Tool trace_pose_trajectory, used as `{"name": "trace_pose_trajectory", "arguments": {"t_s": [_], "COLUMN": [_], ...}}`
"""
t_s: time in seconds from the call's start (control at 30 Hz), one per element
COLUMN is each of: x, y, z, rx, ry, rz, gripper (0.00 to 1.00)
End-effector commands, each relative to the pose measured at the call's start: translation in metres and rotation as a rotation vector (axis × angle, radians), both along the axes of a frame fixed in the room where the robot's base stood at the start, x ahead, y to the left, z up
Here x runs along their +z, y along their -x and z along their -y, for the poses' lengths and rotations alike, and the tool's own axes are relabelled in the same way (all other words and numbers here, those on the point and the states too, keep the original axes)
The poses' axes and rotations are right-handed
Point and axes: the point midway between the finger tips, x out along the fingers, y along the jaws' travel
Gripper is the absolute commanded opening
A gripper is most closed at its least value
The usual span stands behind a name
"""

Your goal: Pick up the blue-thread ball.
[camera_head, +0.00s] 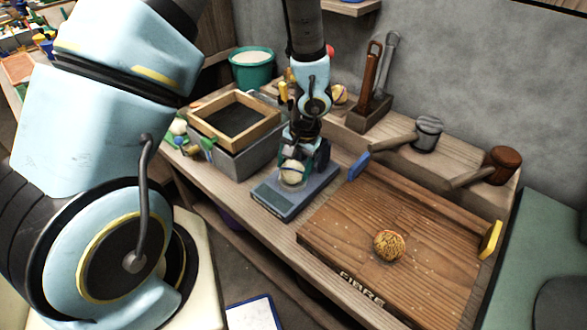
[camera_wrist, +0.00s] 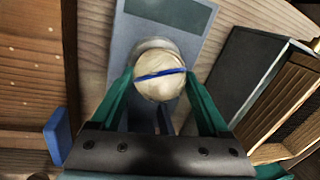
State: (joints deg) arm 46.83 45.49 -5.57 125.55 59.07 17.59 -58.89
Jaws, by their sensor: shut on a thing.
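The blue-thread ball (camera_head: 292,173) is pale with a blue band around it. In the head view it is at the scale (camera_head: 285,201), a grey-blue flat device on the bench. My gripper (camera_head: 305,160) reaches down from above and is shut on the ball. In the wrist view the ball (camera_wrist: 159,77) sits between the green fingers of my gripper (camera_wrist: 160,88), over the scale's plate. I cannot tell whether the ball touches the plate. The fingertips are partly hidden behind the ball.
A brown fibre ball (camera_head: 389,245) lies on the wooden tray (camera_head: 345,215) marked FIBRE, right of the scale. A wooden-framed box (camera_head: 235,120) stands close on the left. Mallets (camera_head: 428,133) rest on the ledge behind. A teal bucket (camera_head: 252,68) stands at the back.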

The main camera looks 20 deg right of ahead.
Motion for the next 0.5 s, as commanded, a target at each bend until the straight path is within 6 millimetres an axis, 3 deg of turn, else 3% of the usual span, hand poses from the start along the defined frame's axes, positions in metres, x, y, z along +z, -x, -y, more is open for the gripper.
{"name": "trace_pose_trajectory", "arguments": {"t_s": [0.5], "x": [0.075], "y": [-0.001], "z": [0.0], "rx": [0.002], "ry": [0.003], "rz": [0.002], "gripper": [0.19]}}
